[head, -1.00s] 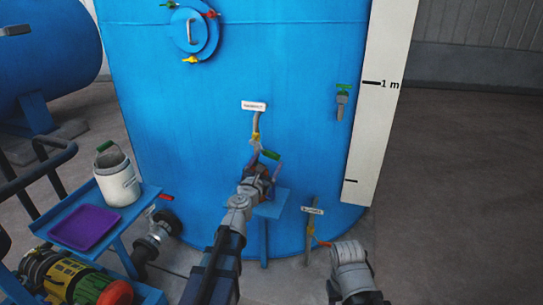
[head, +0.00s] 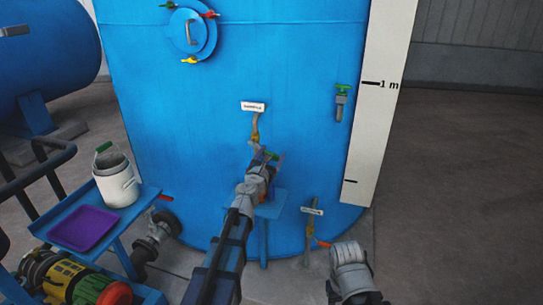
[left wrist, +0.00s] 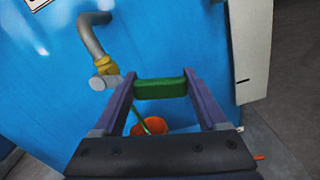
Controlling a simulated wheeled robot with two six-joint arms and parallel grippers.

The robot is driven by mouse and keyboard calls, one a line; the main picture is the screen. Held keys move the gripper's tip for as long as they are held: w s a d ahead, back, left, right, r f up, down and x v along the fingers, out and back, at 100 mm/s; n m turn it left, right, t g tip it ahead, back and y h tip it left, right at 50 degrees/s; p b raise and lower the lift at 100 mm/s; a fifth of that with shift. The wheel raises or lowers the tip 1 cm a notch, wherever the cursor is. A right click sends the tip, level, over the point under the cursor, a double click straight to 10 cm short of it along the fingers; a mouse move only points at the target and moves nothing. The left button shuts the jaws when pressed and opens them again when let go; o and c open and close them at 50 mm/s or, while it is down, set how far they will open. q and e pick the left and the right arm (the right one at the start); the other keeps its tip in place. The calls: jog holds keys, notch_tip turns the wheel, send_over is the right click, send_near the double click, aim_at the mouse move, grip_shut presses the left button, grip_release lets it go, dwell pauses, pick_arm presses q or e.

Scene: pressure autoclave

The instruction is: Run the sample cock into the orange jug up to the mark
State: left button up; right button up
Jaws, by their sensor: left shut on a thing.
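The sample cock (head: 255,137) is a grey pipe with a yellow body on the blue tank's front, under a white label. In the left wrist view its yellow body (left wrist: 105,66) and grey end are left of my fingers. My left gripper (left wrist: 160,92) is shut on a green handle (left wrist: 160,88). A thin green part runs from near it down to the orange jug (left wrist: 150,126), which shows partly, below and between my fingers. In the head view my left gripper (head: 265,168) hides most of the jug. Its mark and contents are hidden. My right gripper's fingers do not show.
A small blue shelf (head: 271,207) stands under the cock. Another cock with a green top (head: 342,89) and a low one with an orange lever (head: 311,233) are to the right. A white pail (head: 116,186) and purple tray (head: 84,228) are on the cart at left.

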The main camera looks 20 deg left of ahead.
pick_arm(q)
grip_shut()
jog(key=shift+d+r+n+p, duration=0.1)
jog(key=shift+r+n+p, duration=0.6)
jog(key=shift+r+p, duration=0.1)
jog(key=shift+r+n+p, duration=0.4)
jog(key=shift+n+p, duration=0.05)
jog(key=shift+n, duration=0.45)
jog(key=o, duration=0.6)
grip_release()
jog(key=shift+o, duration=0.2)
jog(key=s, duration=0.7)
jog(key=shift+s, duration=0.4)
